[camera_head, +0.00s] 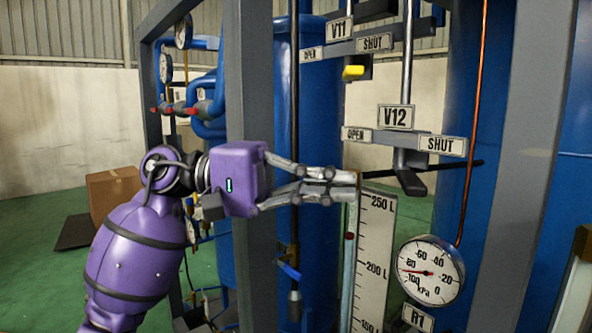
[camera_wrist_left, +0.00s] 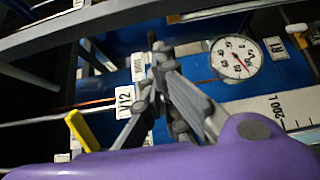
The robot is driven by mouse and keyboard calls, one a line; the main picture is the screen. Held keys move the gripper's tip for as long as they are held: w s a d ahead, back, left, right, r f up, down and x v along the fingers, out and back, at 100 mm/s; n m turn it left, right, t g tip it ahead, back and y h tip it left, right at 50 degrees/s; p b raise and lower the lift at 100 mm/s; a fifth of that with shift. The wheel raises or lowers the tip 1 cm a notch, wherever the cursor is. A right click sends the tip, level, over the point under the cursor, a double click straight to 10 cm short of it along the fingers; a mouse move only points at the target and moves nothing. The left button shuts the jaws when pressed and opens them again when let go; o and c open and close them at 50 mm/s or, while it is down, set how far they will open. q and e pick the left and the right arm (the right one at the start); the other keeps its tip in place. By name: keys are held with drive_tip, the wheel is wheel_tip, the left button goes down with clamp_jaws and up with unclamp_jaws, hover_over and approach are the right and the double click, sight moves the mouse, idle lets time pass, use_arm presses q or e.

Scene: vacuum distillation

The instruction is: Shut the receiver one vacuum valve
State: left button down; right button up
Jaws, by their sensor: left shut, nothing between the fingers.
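Two labelled valves show above the R1 gauge; I cannot tell from the labels which is receiver one's vacuum valve. The V12 plate (camera_head: 396,117) has an OPEN plate at its left and a SHUT plate (camera_head: 439,145) at its right, with a dark valve part (camera_head: 409,172) below. The V11 plate (camera_head: 339,29) is higher, with a yellow handle (camera_head: 353,72) beneath it. My left gripper (camera_head: 352,187) is shut and empty, in front of the scale's top, left of and below the V12 valve part. The wrist view shows its fingers (camera_wrist_left: 158,48) and the yellow handle (camera_wrist_left: 82,130). My right gripper is out of view.
The R1 gauge (camera_head: 430,271) and a litre scale (camera_head: 374,260) stand below the valves. A grey frame post (camera_head: 515,170) and a copper tube (camera_head: 472,120) are at the right. Blue pipes and gauges fill the left, with a cardboard box (camera_head: 112,190) behind.

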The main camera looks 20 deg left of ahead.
use_arm(q)
drive_tip(key=d+p, duration=0.1)
drive_tip(key=d, duration=0.3)
drive_tip(key=shift+w+d, duration=0.15)
drive_tip(key=shift+d, duration=0.25)
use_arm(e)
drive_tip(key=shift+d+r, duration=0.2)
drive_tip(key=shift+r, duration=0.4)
use_arm(q)
drive_tip(key=shift+s+d+b, duration=0.2)
drive_tip(key=shift+d+b, duration=0.3)
drive_tip(key=shift+d, duration=0.25)
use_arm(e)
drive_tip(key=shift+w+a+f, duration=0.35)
